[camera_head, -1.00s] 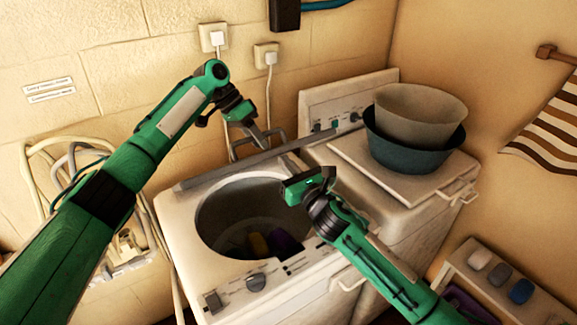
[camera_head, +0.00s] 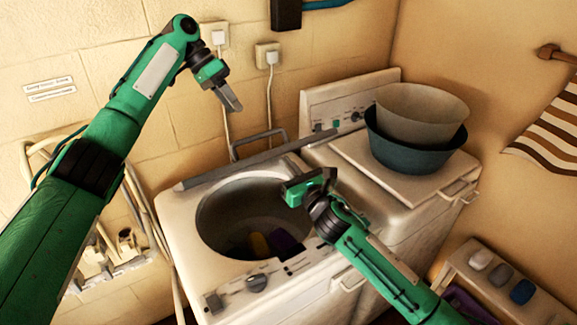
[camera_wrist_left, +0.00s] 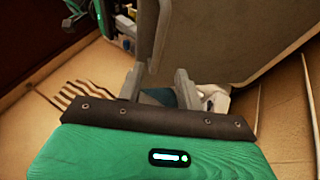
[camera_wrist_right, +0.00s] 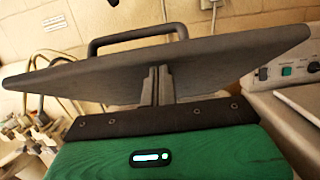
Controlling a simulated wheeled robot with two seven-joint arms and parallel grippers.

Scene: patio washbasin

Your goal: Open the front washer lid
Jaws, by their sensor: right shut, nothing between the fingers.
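The front washer (camera_head: 300,262) has its round tub opening uncovered. Its grey lid (camera_head: 240,168) stands raised at the back of the opening, seen nearly edge-on, with its bar handle (camera_head: 236,148) behind. In the right wrist view the lid (camera_wrist_right: 225,62) spans the picture, its handle (camera_wrist_right: 135,36) above. My left gripper (camera_head: 232,100) is open and empty, above and apart from the lid; the lid's panel (camera_wrist_left: 215,40) also fills much of the left wrist view. My right gripper (camera_head: 290,190) is shut and empty above the tub opening; its fingertips (camera_wrist_right: 156,75) are close to the lid, contact unclear.
A beige basin inside a dark teal basin (camera_head: 410,157) stands on the closed white lid (camera_head: 365,165) to the right. A control panel (camera_head: 350,105) rises behind. Hoses and pipes (camera_head: 120,250) are on the left wall. A shelf with soaps (camera_head: 500,275) stands at the right.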

